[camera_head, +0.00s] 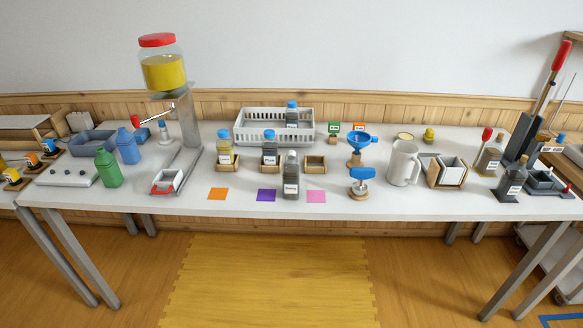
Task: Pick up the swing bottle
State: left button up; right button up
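I cannot tell for sure which bottle is the swing bottle, since the labels are too small to read. A dark bottle with a grey top and white label (291,180) stands upright near the front edge, between the purple and pink squares. Two blue-capped labelled bottles stand in wooden holders, one with yellowish contents (225,148) and one dark (270,150). Another blue-capped bottle (292,116) is in the white basket. Neither of my grippers is in view.
A white basket (255,134) stands at the back. A tapped jar (162,70) sits on a tall stand at the left. Green (108,168) and blue (128,147) jugs, a blue funnel (361,140) and a white pitcher (402,163) surround the middle. The front strip with orange (217,193), purple (266,195) and pink (316,196) squares is mostly clear.

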aim_at(290, 169)
jog(key=i+l+u, duration=0.15)
jog(key=l, duration=0.2)
jog(key=i+l+u, duration=0.15)
jog(key=l, duration=0.2)
jog(key=l+u, duration=0.1)
jog(key=l, duration=0.25)
jog(key=i+l+u, duration=0.15)
jog(key=i+l, duration=0.15)
jog(key=i+l+u, duration=0.1)
jog(key=i+l, duration=0.2)
jog(key=l, duration=0.3)
